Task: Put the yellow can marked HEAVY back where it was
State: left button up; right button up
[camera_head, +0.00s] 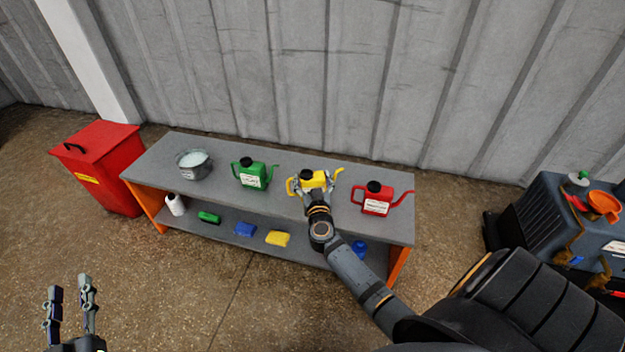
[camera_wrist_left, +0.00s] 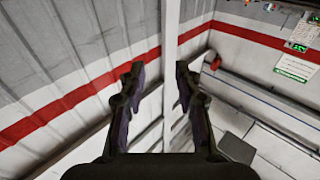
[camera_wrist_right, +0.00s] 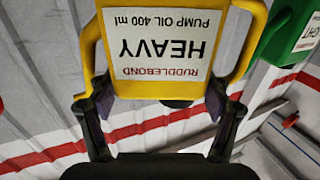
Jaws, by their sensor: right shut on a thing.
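The yellow can (camera_head: 316,179) is at the bench top, between the green can (camera_head: 252,174) and the red can (camera_head: 375,199). In the right wrist view the yellow can (camera_wrist_right: 163,45) fills the upper middle, and its label reads HEAVY, upside down there. My right gripper (camera_head: 316,188) is shut on the yellow can, a finger at each side; it also shows in the right wrist view (camera_wrist_right: 160,105). I cannot tell whether the can touches the bench. My left gripper (camera_head: 70,308) is open and empty over the floor at the lower left; its fingers stand apart in the left wrist view (camera_wrist_left: 160,95).
The grey bench (camera_head: 160,155) stands along the wall. A metal pot (camera_head: 194,166) is on its left end. Its lower shelf holds a white bottle (camera_head: 175,205), a blue sponge (camera_head: 245,229) and a yellow sponge (camera_head: 277,238). A red bin (camera_head: 105,175) stands left; a dark cart (camera_head: 545,215) stands right.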

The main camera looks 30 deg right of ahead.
pick_arm(q)
jog(key=shift+r, duration=0.4)
jog(key=shift+r, duration=0.1)
pick_arm(e)
jog(key=shift+f, duration=0.1)
jog(key=o, duration=1.5)
pick_arm(q)
jog(key=shift+r+t, duration=0.15)
jog(key=shift+t, duration=0.15)
pick_arm(e)
jog(key=shift+o, duration=0.2)
